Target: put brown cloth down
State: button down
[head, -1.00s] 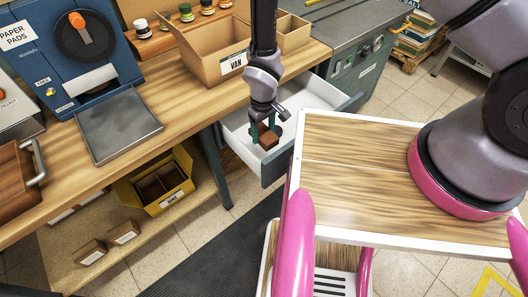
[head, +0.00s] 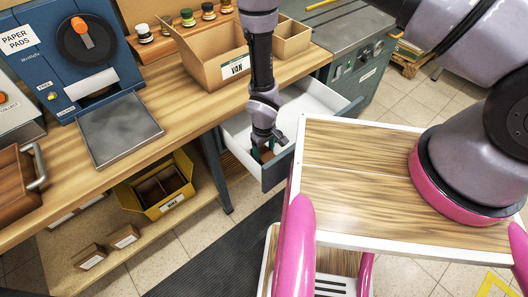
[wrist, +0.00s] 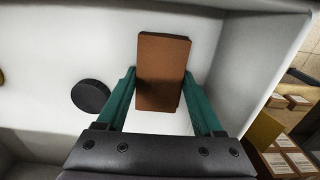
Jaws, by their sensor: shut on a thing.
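The brown cloth (wrist: 163,72) is a folded, block-like piece between the two green fingers of my gripper (wrist: 165,100) in the wrist view. My gripper is shut on it. In the head view my gripper (head: 262,150) is down inside the open white-lined drawer (head: 309,99), and only a little of the cloth (head: 267,155) shows below the fingers. The drawer's pale floor (wrist: 60,45) lies under the cloth in the wrist view. I cannot tell whether the cloth touches it.
A dark round object (wrist: 90,96) lies in the drawer beside the left finger. The drawer's side wall (wrist: 240,65) is close on the right. In the head view a cardboard box marked VAN (head: 210,60) stands on the bench, and my wood-topped deck is at right.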

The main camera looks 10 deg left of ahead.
aim_at(264, 153)
grip_release()
notch_tip(264, 153, up, 12)
jog(key=shift+r, duration=0.1)
dwell(0.4)
jog(key=shift+r, duration=0.1)
